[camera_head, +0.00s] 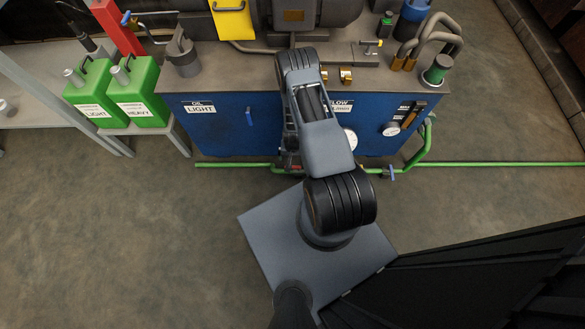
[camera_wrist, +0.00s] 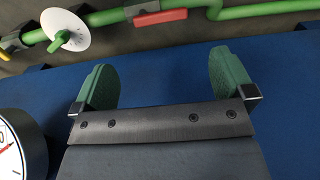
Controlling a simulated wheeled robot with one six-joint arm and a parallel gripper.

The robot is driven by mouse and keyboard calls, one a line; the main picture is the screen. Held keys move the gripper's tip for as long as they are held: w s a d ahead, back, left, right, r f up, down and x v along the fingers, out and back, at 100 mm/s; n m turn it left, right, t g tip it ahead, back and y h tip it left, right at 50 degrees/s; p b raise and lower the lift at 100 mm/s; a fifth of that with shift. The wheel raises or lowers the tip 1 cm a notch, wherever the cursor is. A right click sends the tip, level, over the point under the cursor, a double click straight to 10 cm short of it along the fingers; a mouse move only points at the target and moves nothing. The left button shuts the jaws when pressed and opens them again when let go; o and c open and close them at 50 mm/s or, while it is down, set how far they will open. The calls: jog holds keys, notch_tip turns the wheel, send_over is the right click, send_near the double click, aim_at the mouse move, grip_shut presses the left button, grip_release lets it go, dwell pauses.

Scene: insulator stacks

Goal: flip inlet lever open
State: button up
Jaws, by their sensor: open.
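A red lever (camera_wrist: 160,17) sits on the green pipe (camera_wrist: 262,10) at the top of the wrist view, lying roughly along the pipe. I see no label marking it as the inlet lever. My gripper (camera_wrist: 163,76) is open, its two green finger pads wide apart with nothing between them. The red lever lies beyond the pads, in line with the gap and apart from them. In the head view my arm hides most of the gripper and the pipe behind it. A blue lever (camera_head: 390,173) shows on the same low pipe, right of my arm.
A white disc (camera_wrist: 65,36) with a green handle stands on the pipe left of the red lever. A yellow handle (camera_wrist: 10,42) is farther left. A dial gauge (camera_wrist: 15,150) is close on the left. The blue panel (camera_head: 235,128) faces me; green jugs (camera_head: 140,92) stand left.

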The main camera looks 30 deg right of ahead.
aim_at(293, 168)
notch_tip(293, 168, down, 10)
jog(key=b, duration=0.8)
jog(key=shift+f, duration=0.2)
jog(key=c, duration=1.1)
jog(key=shift+o, duration=0.2)
